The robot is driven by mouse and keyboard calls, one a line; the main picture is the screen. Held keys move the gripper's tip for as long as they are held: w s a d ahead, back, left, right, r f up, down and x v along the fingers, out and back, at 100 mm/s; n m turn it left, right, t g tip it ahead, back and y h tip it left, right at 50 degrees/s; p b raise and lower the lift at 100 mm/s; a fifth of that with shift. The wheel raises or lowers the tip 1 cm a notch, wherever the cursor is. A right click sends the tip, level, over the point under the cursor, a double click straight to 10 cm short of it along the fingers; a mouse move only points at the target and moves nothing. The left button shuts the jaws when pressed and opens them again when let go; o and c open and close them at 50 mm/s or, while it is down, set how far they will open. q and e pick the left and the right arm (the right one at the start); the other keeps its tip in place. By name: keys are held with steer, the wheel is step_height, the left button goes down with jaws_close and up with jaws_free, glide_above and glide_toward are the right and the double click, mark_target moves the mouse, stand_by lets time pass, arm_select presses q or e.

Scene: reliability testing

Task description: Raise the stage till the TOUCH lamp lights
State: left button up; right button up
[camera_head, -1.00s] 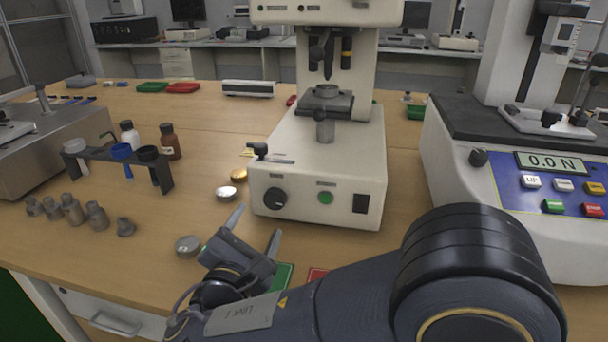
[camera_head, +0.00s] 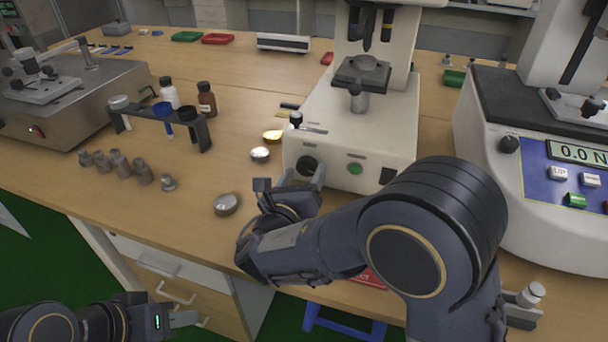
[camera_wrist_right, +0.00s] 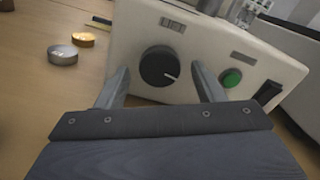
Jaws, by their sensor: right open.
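The white tester (camera_head: 350,118) stands on the bench with its stage (camera_head: 361,72) on a short column. On its front are a black round knob (camera_head: 307,167) and a round green lamp or button (camera_head: 355,169). In the right wrist view the knob (camera_wrist_right: 160,66), with a white mark, sits under a label that seems to read LIFT; the green disc (camera_wrist_right: 231,78) is to its right, its label unreadable. My right gripper (camera_wrist_right: 160,76) is open, its fingers either side of the knob; contact is unclear. My left gripper (camera_head: 184,319) is low at the left, off the bench.
A gold disc (camera_head: 273,135) and silver discs (camera_head: 260,154) (camera_head: 226,204) lie left of the tester. A rack (camera_head: 160,122) and several metal weights (camera_head: 121,164) stand further left. A force tester (camera_head: 530,170) showing 0.0 N is at the right. A black rocker switch is right of the green disc.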

steer(key=shift+w, duration=0.25)
steer(key=c, duration=1)
